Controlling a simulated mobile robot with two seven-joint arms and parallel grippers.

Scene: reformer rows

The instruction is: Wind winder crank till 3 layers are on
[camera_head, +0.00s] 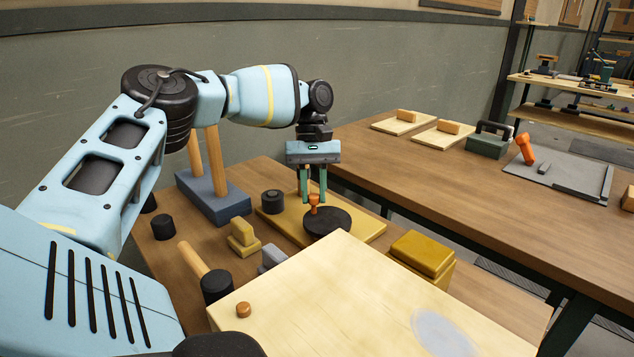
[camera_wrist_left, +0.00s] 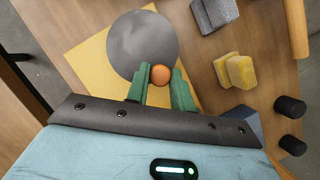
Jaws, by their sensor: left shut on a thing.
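The winder has a flat yellow base (camera_head: 371,230) on the table, with a dark round disc (camera_head: 330,223) on it. An upright orange crank knob (camera_head: 314,209) stands at the disc's edge. My left gripper (camera_head: 314,196) points down from above, its green fingers on either side of the knob and shut on it. In the left wrist view, the orange knob top (camera_wrist_left: 161,76) sits between the fingertips (camera_wrist_left: 160,85) over the rim of the grey disc (camera_wrist_left: 142,42). No wound layers can be made out in either view. My right gripper is not in view.
A black cylinder (camera_head: 272,201) stands on the base's left part. Left are a blue block (camera_head: 213,203) with wooden posts, a mallet (camera_head: 207,275) and yellow blocks (camera_head: 243,236). A pale board (camera_head: 350,300) and a yellow box (camera_head: 424,253) are in front.

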